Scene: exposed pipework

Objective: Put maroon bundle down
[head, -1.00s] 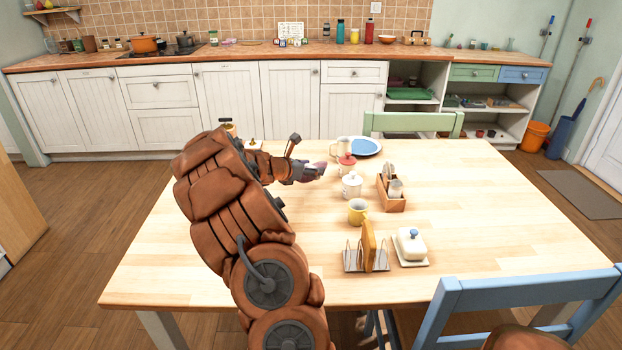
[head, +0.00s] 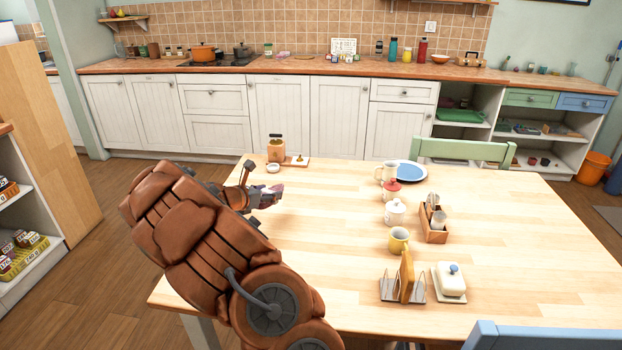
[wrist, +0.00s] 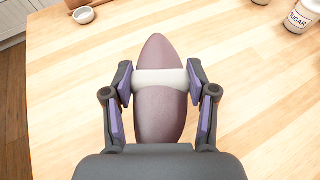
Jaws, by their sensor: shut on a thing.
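The maroon bundle (wrist: 158,110) is a long, pointed, dull maroon shape with a pale band around its middle. My gripper (wrist: 160,92) is shut on it, with one finger on each side of the pale band. In the head view my gripper (head: 266,196) and the bundle (head: 272,189) are over the left part of the wooden table (head: 330,230). My arm hides part of the table there. I cannot tell how far above the tabletop the bundle is.
A jar with a small tray (head: 295,161) stands at the table's far left. A red-lidded pot (head: 391,191), a white sugar pot (head: 395,213), a yellow mug (head: 398,240), a toast rack (head: 403,285) and a butter dish (head: 451,280) stand right of centre. The table's middle is clear.

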